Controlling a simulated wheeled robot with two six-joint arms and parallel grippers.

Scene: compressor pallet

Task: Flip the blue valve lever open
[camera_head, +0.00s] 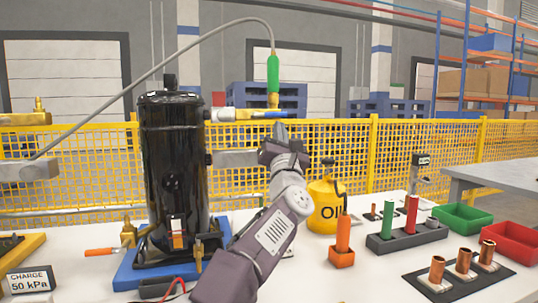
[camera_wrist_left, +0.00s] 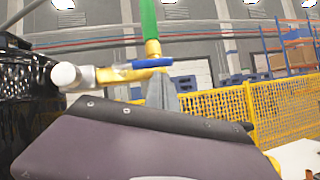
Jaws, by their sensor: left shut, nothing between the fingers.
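The blue valve lever (camera_head: 274,114) sits on a brass valve (camera_head: 245,115) that sticks out to the right from the top of the black compressor (camera_head: 173,180). In the left wrist view the lever (camera_wrist_left: 143,64) lies roughly in line with the brass body, below the green hose end (camera_wrist_left: 149,22). My left gripper (camera_head: 281,131) is shut and empty, with its fingertips just below the lever's right end. In the left wrist view its grey fingers (camera_wrist_left: 162,92) point up close under the lever; I cannot tell whether they touch. My right gripper is not in view.
A grey hose with a green end (camera_head: 273,75) arches above the valve. A yellow oil can (camera_head: 325,205), an orange holder (camera_head: 341,257) and a dark rack (camera_head: 406,236) stand right of my arm. A yellow mesh fence (camera_head: 420,150) runs behind the table.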

